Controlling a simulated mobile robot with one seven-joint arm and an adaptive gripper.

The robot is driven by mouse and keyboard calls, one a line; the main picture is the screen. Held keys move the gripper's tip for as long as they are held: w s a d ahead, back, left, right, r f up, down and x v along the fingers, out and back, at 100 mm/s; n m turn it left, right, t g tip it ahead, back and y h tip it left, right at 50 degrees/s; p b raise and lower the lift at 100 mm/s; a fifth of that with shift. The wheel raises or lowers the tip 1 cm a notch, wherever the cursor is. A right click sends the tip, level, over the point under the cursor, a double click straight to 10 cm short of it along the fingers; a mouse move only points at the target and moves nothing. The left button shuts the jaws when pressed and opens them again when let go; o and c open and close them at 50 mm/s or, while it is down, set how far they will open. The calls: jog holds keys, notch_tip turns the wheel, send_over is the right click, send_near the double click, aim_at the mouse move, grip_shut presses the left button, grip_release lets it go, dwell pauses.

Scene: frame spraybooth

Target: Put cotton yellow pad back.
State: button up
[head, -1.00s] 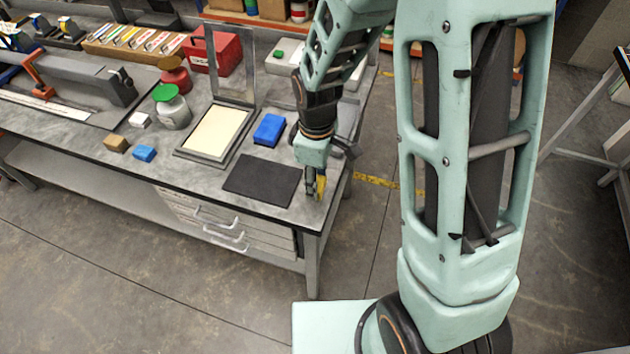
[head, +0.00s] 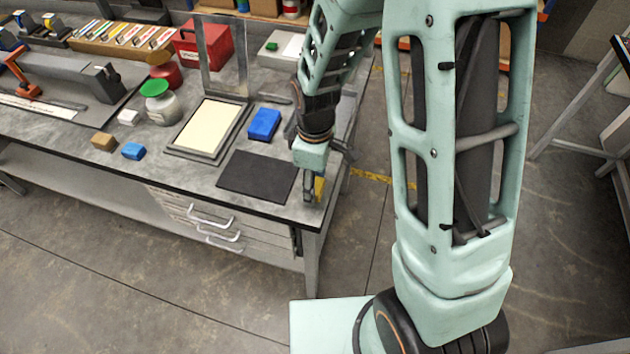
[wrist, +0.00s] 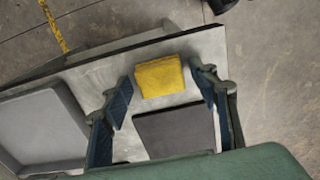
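The yellow cotton pad (wrist: 159,76) lies flat near the table edge in the wrist view. In the head view only a sliver of the pad (head: 319,187) shows beside my fingers, at the table's front right corner. My gripper (wrist: 164,92) is open, with one finger on each side of the pad and a gap between each finger and it. The gripper also shows in the head view (head: 312,195), pointing down close to the tabletop.
A dark mat (head: 257,176) lies just left of my gripper. Behind it are a blue block (head: 264,123) and a hinged frame with a cream panel (head: 207,128). A grey tray (wrist: 45,125) is at the wrist view's left. The floor drops away past the table edge.

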jog(key=shift+w+r, duration=0.1)
jog(key=shift+r, duration=0.4)
notch_tip(320, 180, up, 11)
jog(key=shift+r, duration=0.2)
dwell(0.5)
